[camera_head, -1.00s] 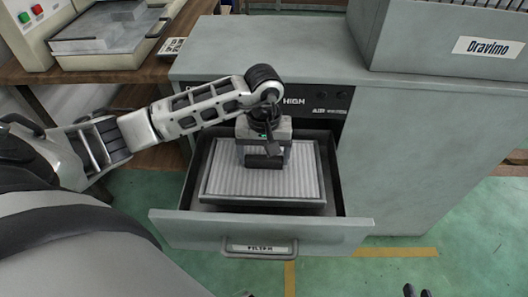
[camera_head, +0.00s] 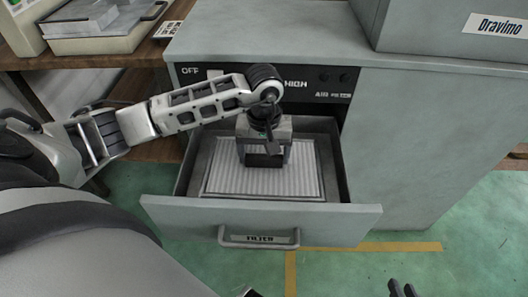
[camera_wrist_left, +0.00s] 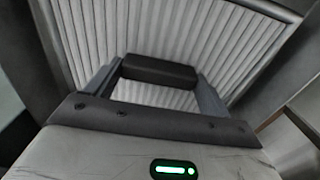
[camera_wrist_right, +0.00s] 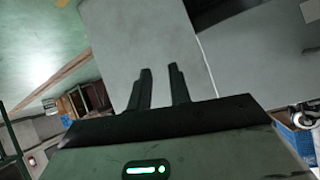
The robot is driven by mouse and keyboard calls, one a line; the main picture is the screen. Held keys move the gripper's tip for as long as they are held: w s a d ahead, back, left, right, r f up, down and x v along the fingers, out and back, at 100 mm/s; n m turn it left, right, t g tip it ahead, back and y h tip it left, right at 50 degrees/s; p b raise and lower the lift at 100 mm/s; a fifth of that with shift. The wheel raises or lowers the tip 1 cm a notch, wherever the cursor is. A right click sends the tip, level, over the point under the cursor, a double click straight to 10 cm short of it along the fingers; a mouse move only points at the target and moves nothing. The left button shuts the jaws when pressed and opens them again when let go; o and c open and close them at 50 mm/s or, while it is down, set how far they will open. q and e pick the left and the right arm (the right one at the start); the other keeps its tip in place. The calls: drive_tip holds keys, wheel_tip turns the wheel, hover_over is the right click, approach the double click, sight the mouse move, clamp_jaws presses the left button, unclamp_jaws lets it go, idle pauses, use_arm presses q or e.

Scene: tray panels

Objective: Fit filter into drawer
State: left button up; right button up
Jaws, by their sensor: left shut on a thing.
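The pleated white filter (camera_head: 225,182) lies flat inside the open grey drawer (camera_head: 345,222), its frame low between the drawer walls. My left gripper (camera_head: 264,160) points down over the filter's middle and is shut on the filter's dark handle bar. The left wrist view shows this bar (camera_wrist_left: 160,70) between the fingers, with the pleats (camera_wrist_left: 250,60) behind. Whether the filter touches the drawer floor is hidden. My right gripper (camera_head: 403,288) is at the bottom edge of the head view. Its fingers stand apart and empty in the right wrist view (camera_wrist_right: 158,82).
The grey cabinet (camera_head: 410,150) rises behind and right of the drawer, with a box labelled Dravimo (camera_head: 440,35) on top. The drawer has a front handle (camera_head: 258,242). A wooden bench (camera_head: 120,60) stands at the left. Green floor (camera_head: 480,235) is clear at right.

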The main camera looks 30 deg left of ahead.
drive_tip(key=shift+w+r, duration=0.1)
use_arm(q)
drive_tip(key=o, duration=1.4)
drive_tip(key=shift+c, duration=0.2)
drive_tip(key=shift+r, duration=0.1)
wheel_tip(320, 180, up, 16)
drive_tip(key=p, duration=0.2)
use_arm(e)
drive_tip(key=r, duration=0.2)
drive_tip(key=d+r+t, duration=0.1)
drive_tip(key=shift+s+r, duration=0.3)
drive_tip(key=shift+r, duration=0.1)
